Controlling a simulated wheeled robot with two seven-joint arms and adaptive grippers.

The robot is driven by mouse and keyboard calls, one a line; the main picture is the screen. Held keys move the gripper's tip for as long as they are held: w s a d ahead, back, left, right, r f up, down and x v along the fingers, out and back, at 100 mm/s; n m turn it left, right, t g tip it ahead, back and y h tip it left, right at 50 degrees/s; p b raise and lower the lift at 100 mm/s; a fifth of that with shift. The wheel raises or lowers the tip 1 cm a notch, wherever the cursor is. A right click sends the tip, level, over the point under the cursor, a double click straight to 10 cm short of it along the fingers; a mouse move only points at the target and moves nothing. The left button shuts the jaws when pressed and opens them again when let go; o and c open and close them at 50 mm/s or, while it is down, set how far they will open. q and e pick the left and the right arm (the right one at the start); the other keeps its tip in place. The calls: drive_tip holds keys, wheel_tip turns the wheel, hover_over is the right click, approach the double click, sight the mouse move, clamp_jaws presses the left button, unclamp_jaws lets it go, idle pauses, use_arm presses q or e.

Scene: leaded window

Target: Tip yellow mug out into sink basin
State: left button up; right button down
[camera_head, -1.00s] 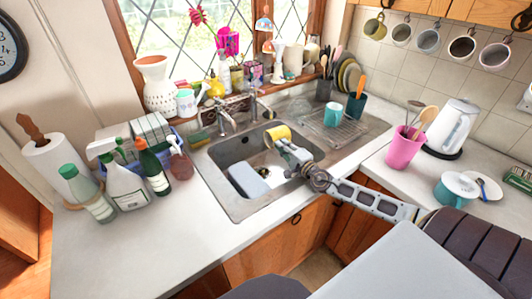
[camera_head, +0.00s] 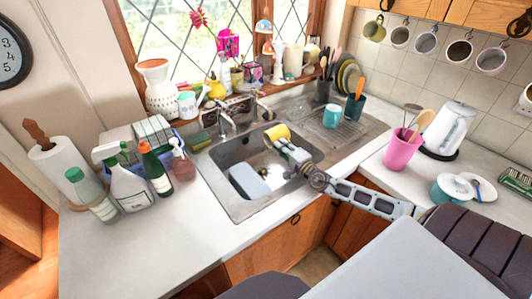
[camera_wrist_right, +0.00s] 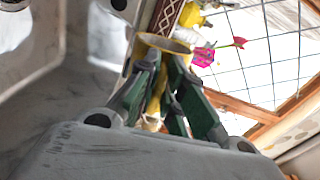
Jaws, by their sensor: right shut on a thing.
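The yellow mug (camera_head: 278,132) is over the back right part of the sink basin (camera_head: 236,152), lying well over on its side. My right gripper (camera_head: 286,146) is shut on it, reaching in from the right. In the right wrist view the mug's yellow rim and wall (camera_wrist_right: 166,44) show beyond the green-padded fingers of the right gripper (camera_wrist_right: 163,92). I cannot see any liquid. My left gripper is not in view.
A pale blue-white tub (camera_head: 250,180) sits in the basin. The tap (camera_head: 226,124) rises behind it. A teal mug (camera_head: 332,115) stands on the drainer at right. Bottles (camera_head: 130,187) crowd the left counter. The front left counter is clear.

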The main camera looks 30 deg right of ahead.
sight(272, 138)
drive_tip(key=shift+r+n+p, duration=0.3)
drive_tip(key=shift+r+p, duration=0.25)
drive_tip(key=shift+p, duration=0.05)
drive_tip(key=shift+a+n+p, duration=0.25)
drive_tip(key=shift+n+p, duration=0.15)
drive_tip(key=shift+p, duration=0.25)
drive_tip(key=r+n+p, duration=0.1)
drive_tip(key=p, duration=0.1)
drive_tip(key=a+r+n+p, duration=0.1)
drive_tip(key=p, duration=0.2)
drive_tip(key=shift+r, duration=0.15)
drive_tip(key=shift+a+n+p, duration=0.1)
drive_tip(key=shift+n+p, duration=0.4)
drive_tip(key=shift+n, duration=0.1)
drive_tip(key=shift+a+n, duration=0.15)
drive_tip(key=shift+n, duration=0.15)
drive_tip(key=shift+a+f+n, duration=0.1)
drive_tip(key=shift+f+n, duration=0.3)
drive_tip(key=shift+n, duration=0.1)
drive_tip(key=shift+d+f+m+b, duration=0.15)
drive_tip(key=shift+d+m+b, duration=0.1)
drive_tip(key=shift+m+b, duration=0.35)
drive_tip(key=shift+d+f+m+b, duration=0.3)
drive_tip(key=shift+f+m+b, duration=0.2)
drive_tip(key=shift+m+b, duration=0.55)
drive_tip(key=shift+r, duration=0.15)
drive_tip(key=shift+b, duration=0.35)
